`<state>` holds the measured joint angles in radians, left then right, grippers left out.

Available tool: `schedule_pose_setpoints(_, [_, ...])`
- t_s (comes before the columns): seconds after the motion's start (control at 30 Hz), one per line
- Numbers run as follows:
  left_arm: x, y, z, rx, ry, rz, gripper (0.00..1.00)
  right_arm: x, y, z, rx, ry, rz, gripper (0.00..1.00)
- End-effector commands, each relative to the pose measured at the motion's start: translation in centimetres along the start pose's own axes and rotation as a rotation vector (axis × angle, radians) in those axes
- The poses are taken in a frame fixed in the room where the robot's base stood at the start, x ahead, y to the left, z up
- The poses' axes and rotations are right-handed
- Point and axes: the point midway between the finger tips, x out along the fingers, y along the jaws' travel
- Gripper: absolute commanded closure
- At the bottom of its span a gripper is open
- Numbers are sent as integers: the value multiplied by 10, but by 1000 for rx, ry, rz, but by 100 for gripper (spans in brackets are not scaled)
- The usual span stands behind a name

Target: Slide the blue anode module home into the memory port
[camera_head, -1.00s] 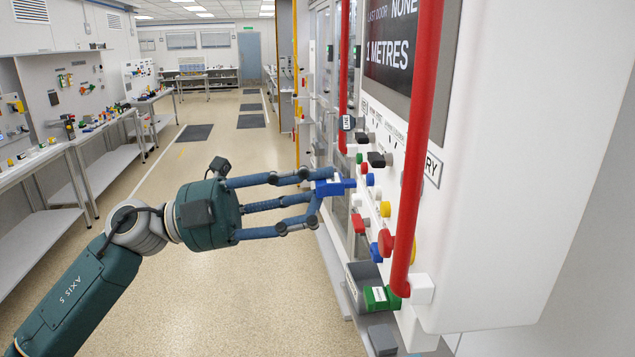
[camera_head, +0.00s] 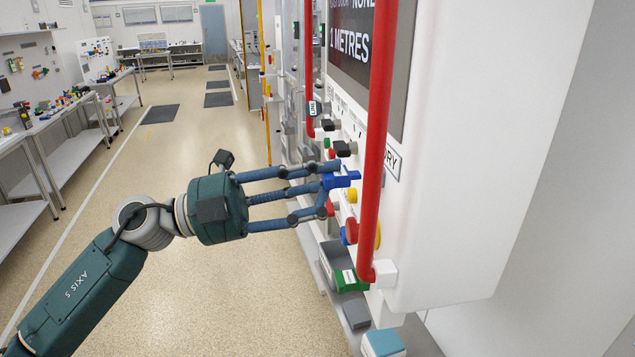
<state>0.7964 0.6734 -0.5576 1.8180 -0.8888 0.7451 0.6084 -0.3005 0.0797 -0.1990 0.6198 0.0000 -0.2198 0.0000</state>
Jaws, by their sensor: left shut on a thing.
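The blue anode module (camera_head: 343,180) is a small bright blue block near the middle of the head view. My left gripper (camera_head: 326,183) is shut on it, with its dark blue fingers around the block. The module is level with the column of controls on the white machine panel and close to the panel face. Whether it touches the panel or sits in an opening cannot be told. The memory port cannot be made out; the fingers, module and red rail cover part of the panel. My right gripper is not in view.
A vertical red rail (camera_head: 378,130) stands out from the white panel (camera_head: 480,150), just right of the module. Yellow and red buttons (camera_head: 352,230) lie below, black knobs (camera_head: 344,148) above.

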Motion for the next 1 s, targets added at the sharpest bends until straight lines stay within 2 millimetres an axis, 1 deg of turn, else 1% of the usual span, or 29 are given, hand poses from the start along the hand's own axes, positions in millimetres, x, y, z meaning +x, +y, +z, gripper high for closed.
schedule_pose_setpoints(0.37, [0, 0, 0, 0, 0, 0, 100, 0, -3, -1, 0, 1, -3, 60])
schedule_pose_setpoints(0.7, [0, -1, 0, 0, -1, 10, 100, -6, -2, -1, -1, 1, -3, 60])
schedule_pose_setpoints(1.0, [0, 0, 0, -1, 0, 10, 100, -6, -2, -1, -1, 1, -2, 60])
